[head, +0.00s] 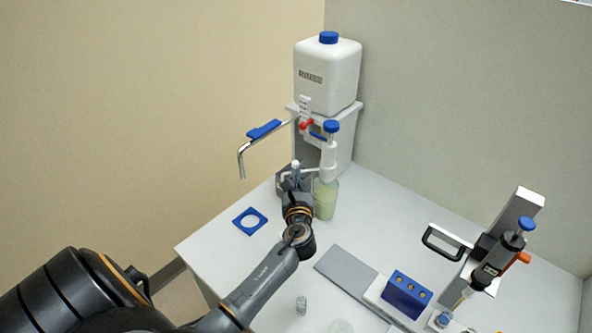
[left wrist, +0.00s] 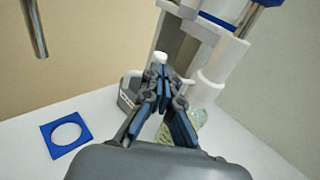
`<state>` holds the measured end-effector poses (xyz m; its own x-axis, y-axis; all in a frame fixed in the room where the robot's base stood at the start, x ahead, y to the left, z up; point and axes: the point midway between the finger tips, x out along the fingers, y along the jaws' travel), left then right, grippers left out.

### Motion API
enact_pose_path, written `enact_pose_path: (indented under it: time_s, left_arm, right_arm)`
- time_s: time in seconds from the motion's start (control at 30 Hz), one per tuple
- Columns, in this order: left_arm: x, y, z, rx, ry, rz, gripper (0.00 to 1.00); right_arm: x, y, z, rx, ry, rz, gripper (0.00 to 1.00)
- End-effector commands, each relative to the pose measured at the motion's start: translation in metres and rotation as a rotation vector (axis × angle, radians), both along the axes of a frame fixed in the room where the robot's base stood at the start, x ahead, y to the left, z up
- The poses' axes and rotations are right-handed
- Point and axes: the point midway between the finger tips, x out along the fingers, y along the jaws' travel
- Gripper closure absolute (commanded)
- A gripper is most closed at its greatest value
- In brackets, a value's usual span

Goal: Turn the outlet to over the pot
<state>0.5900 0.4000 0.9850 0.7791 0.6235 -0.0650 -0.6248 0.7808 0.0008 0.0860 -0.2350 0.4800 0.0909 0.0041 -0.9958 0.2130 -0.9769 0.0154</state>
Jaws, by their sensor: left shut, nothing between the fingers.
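The outlet (head: 241,160) is a bent metal tube with a blue grip sleeve (head: 264,130). It reaches left from the white tank's stand, its tip pointing down above the table's left part. Its lower tube also shows at the upper left of the left wrist view (left wrist: 36,30). My left gripper (head: 297,186) is shut and empty, right of and below the outlet tip in the picture, apart from it. In the left wrist view its fingertips (left wrist: 158,78) meet in front of a small white-capped part (left wrist: 160,57). I cannot tell which vessel is the pot. My right gripper is out of view.
A blue square ring (head: 250,222) lies at the table's left edge. A greenish bottle (head: 325,199) with a dispenser stands beside my gripper. The white tank (head: 327,77) is behind. A blue rack (head: 407,294) and a pipette stand (head: 515,225) are at the right.

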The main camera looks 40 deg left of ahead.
Motion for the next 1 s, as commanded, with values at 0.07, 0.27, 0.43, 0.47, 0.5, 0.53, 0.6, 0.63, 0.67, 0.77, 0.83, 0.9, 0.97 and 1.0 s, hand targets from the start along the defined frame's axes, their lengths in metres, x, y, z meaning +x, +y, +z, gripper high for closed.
enact_pose_path:
  time_s: [0.07,0.27,0.43,0.47,0.5,0.53,0.6,0.63,0.67,0.77,0.83,0.9,0.97,1.0]
  left_arm:
    - [0.009,0.008,0.001,0.001,0.001,0.002,1.00]
    - [0.019,0.015,-0.002,-0.001,0.001,0.000,1.00]
    - [0.020,0.016,-0.002,-0.001,-0.001,0.000,1.00]
    - [0.020,0.016,-0.002,-0.001,-0.001,0.000,1.00]
    - [0.020,0.016,-0.002,-0.001,-0.001,0.000,1.00]
    - [0.020,0.016,-0.002,-0.001,-0.001,0.000,1.00]
    - [0.020,0.016,-0.002,0.000,0.000,0.000,1.00]
    - [0.020,0.016,-0.002,0.000,0.000,-0.001,1.00]
    - [0.020,0.016,-0.002,0.000,0.000,-0.002,1.00]
    - [0.020,0.018,-0.001,0.001,0.001,-0.014,1.00]
    - [0.021,0.020,-0.001,0.002,0.001,-0.029,1.00]
    - [0.022,0.023,-0.001,0.002,0.001,-0.055,1.00]
    - [0.023,0.027,0.000,0.005,0.001,-0.084,1.00]
    - [0.024,0.030,0.000,0.005,0.002,-0.107,1.00]
  right_arm:
    - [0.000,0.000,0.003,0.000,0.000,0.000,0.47]
    - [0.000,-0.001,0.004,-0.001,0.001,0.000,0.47]
    - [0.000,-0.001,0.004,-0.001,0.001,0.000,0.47]
    - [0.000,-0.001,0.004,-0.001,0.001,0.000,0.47]
    - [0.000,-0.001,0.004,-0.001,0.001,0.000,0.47]
    - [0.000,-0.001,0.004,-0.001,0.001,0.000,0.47]
    - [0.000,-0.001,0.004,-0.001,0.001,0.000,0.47]
    - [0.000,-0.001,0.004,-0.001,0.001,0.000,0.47]
    - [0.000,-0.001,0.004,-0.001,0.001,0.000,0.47]
    - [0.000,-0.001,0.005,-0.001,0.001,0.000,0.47]
    - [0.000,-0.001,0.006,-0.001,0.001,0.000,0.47]
    - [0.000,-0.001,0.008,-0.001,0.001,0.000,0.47]
    - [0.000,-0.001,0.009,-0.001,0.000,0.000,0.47]
    - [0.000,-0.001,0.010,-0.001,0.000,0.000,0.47]
